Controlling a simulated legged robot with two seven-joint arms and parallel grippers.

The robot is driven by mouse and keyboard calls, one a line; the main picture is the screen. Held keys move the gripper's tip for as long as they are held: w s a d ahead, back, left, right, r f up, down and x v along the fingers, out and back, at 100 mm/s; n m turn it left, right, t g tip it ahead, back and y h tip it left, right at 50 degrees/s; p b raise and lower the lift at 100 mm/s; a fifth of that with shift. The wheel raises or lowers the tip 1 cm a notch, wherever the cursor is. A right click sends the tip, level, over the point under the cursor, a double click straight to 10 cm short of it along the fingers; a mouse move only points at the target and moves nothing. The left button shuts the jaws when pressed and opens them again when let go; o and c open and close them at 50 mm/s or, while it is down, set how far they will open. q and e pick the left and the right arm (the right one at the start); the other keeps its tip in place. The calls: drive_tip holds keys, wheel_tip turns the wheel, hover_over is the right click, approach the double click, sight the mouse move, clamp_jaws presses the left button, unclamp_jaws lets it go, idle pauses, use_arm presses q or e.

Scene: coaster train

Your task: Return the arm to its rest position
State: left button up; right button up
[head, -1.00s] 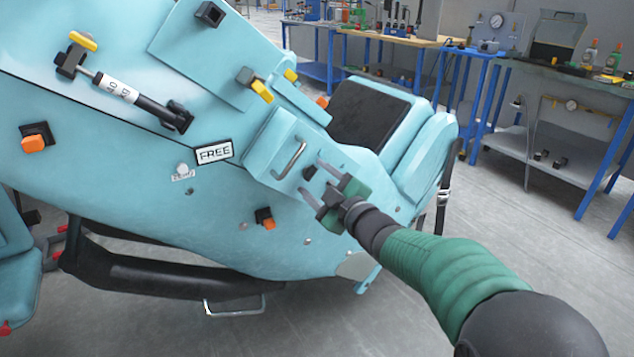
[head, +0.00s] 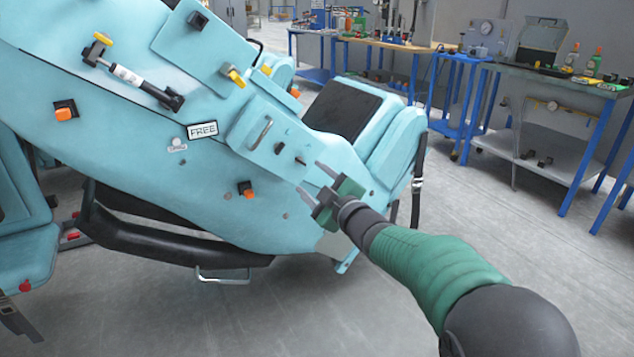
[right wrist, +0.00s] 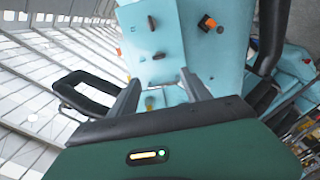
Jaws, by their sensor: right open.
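My right gripper (head: 314,183) is open and empty, in front of the lower right part of the light blue coaster car (head: 140,170). Its fingers point toward the car's side, below and right of a small metal handle (head: 262,134). In the right wrist view my two fingers (right wrist: 160,90) are spread apart, with the blue car (right wrist: 150,40) beyond them. My green and black right arm reaches in from the lower right of the head view. My left gripper is not in view.
A "FREE" label (head: 203,130), orange knobs (head: 64,113) and yellow-tipped levers (head: 236,78) sit on the car's side. A black padded bar (head: 170,240) runs below. Workbenches with tools (head: 560,75) stand at the back right. Grey floor (head: 500,240) is open on the right.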

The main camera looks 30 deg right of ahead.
drive_tip(key=s+a+f+m+g+h, duration=0.1)
drive_tip(key=s+a+f+m+g, duration=0.3)
drive_tip(key=f, duration=0.6)
drive_tip(key=s+a+f+m+g+h, duration=0.1)
drive_tip(key=s+f+m+g, duration=0.25)
drive_tip(key=s+f, duration=0.5)
drive_tip(key=s+a+f+m+g+y, duration=0.1)
drive_tip(key=s+a+f+g, duration=0.3)
drive_tip(key=s+f, duration=0.4)
drive_tip(key=s+a+f+m+g, duration=0.1)
drive_tip(key=s+a+f+g, duration=0.4)
drive_tip(key=s, duration=0.5)
wheel_tip(320, 180, up, 36)
drive_tip(key=d+t+p, duration=0.1)
drive_tip(key=p, duration=3.5)
drive_tip(key=shift+w+d, duration=0.2)
drive_tip(key=shift+w, duration=0.05)
